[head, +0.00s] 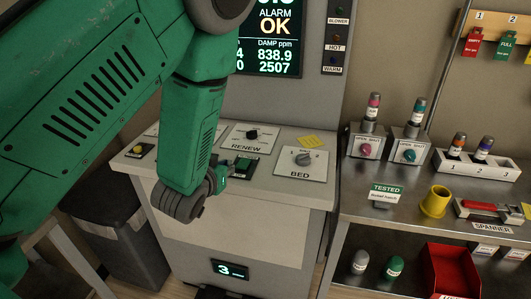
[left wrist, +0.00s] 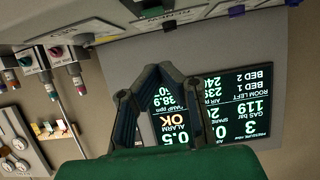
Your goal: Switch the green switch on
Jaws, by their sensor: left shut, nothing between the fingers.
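The small green switch (head: 244,165) sits in a dark frame on the sloped grey console, between the RENEW panel and the BED panel. Part of its left side is close to or behind my left gripper (head: 218,180), which is small and partly hidden by my wrist in the head view. I cannot tell whether they touch. In the left wrist view my left gripper (left wrist: 152,75) has its dark fingers together at the tips, with nothing held. The switch is not clear there. My right gripper is not in view.
The RENEW knob (head: 253,134) and BED knob (head: 303,158) flank the switch. A yellow button (head: 138,149) is at the console's left end. A display (head: 272,40) reading OK stands behind. A metal bench (head: 410,215) with valves and bottles stands at right.

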